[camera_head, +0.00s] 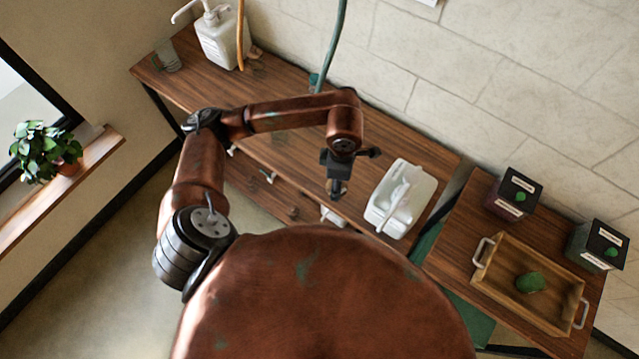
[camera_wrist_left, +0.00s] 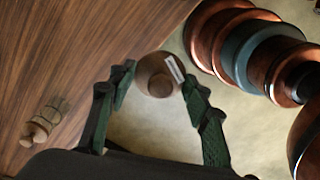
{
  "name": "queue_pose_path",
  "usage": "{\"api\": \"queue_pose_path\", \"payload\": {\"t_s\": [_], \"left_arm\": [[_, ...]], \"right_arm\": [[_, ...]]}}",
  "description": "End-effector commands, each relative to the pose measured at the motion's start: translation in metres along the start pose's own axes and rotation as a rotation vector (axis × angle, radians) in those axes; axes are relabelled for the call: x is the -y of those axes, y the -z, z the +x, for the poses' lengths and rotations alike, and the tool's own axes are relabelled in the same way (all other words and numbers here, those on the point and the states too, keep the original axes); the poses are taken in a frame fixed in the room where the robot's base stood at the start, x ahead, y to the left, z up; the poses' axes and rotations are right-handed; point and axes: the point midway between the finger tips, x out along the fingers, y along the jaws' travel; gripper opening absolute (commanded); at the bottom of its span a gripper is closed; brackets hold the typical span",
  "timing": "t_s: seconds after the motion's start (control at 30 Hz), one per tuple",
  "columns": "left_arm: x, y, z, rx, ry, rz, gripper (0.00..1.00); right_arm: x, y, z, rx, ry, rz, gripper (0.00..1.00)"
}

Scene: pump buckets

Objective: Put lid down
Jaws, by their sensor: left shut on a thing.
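My left gripper (camera_head: 338,190) hangs in the head view by the front edge of the long wooden table, left of a white container. In the left wrist view its two green-padded fingers (camera_wrist_left: 155,85) are shut on a small round brown piece with a white label, which I take to be the lid (camera_wrist_left: 153,78). The held lid is too small and dark to make out in the head view. A white pump bucket (camera_head: 221,38) stands upright at the table's far left end. The white container (camera_head: 383,208) has a pale pump-like piece (camera_head: 397,197) across it. My right gripper is out of view.
A small wooden piece (camera_wrist_left: 42,120) shows in the wrist view. At right, a side table holds two dark boxes (camera_head: 513,193) (camera_head: 597,245) and a wooden tray (camera_head: 500,290) with a green object.

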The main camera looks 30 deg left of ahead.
Motion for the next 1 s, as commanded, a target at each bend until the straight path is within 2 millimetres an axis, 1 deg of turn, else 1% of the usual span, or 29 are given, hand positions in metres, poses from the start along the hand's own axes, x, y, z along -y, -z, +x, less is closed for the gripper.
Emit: {"api": "queue_pose_path", "payload": {"t_s": [0.1, 0.3, 0.4, 0.53, 0.6, 0.7, 0.8, 0.87, 1.0], "left_arm": [[0.007, -0.003, 0.008, 0.002, 0.003, -0.272, 0.28], [0.018, -0.006, 0.019, 0.004, 0.004, -0.749, 0.28], [0.022, -0.009, 0.024, 0.008, 0.005, -0.978, 0.28], [0.027, -0.01, 0.029, 0.009, 0.006, -1.229, 0.28], [0.029, -0.011, 0.031, 0.01, 0.007, -1.329, 0.28], [0.031, -0.011, 0.032, 0.011, 0.008, -1.431, 0.28], [0.03, -0.01, 0.034, 0.011, 0.008, -1.485, 0.28], [0.026, -0.007, 0.037, 0.009, 0.008, -1.502, 0.28], [0.004, 0.009, 0.05, 0.006, 0.006, -1.509, 0.28]], "right_arm": [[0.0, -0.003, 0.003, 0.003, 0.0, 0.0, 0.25], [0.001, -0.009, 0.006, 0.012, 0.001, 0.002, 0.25], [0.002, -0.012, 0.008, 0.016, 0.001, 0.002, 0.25], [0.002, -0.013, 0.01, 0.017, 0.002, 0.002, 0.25], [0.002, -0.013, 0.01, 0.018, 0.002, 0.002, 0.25], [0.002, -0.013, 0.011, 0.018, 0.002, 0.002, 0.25], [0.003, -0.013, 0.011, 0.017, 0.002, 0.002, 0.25], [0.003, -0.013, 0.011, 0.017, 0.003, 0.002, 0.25], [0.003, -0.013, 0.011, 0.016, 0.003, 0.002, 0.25]]}}
